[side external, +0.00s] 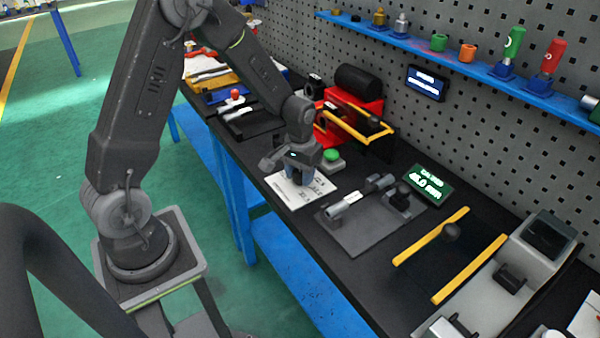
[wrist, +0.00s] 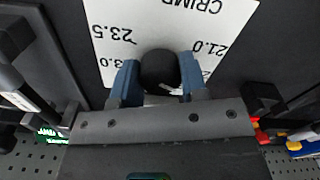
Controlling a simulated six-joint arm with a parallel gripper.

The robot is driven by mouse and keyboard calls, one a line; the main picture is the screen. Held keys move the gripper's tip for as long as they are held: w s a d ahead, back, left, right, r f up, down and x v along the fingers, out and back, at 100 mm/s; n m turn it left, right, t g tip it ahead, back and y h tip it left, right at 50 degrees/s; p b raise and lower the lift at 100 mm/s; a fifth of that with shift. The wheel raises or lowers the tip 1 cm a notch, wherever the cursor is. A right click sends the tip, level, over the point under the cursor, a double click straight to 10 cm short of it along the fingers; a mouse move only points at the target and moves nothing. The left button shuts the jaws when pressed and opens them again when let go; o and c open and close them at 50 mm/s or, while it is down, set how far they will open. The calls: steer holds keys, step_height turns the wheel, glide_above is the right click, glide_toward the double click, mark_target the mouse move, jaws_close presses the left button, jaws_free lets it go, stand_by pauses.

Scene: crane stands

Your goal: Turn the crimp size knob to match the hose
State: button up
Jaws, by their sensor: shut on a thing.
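The crimp size knob (wrist: 160,69) is a dark round knob on a white dial plate (wrist: 165,22) printed with "CRIMP" and numbers, among them 23.5 and 21.0. My gripper (wrist: 159,82) has its two blue fingers closed on both sides of the knob in the wrist view. In the side view my gripper (side external: 297,178) is low over the white plate (side external: 311,194) and hides the knob. The knob's pointer setting cannot be read. A grey fixture holding a hose-like part (side external: 352,197) stands to the right, beside a green-lit display (side external: 429,185) whose reading looks like 45.0 mm.
A red machine with yellow bars (side external: 358,112) and a green button (side external: 332,155) stand just behind the plate. Yellow rails (side external: 468,270) and a grey machine (side external: 500,275) lie to the right. A blue shelf (side external: 455,58) with fittings runs along the pegboard.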

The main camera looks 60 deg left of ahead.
mark_target(300, 172)
steer(key=shift+m, duration=0.3)
steer(key=m, duration=0.3)
steer(key=shift+m, duration=2.4)
steer(key=o, duration=0.9)
step_height(300, 172, up, 14)
steer(key=shift+f, duration=0.1)
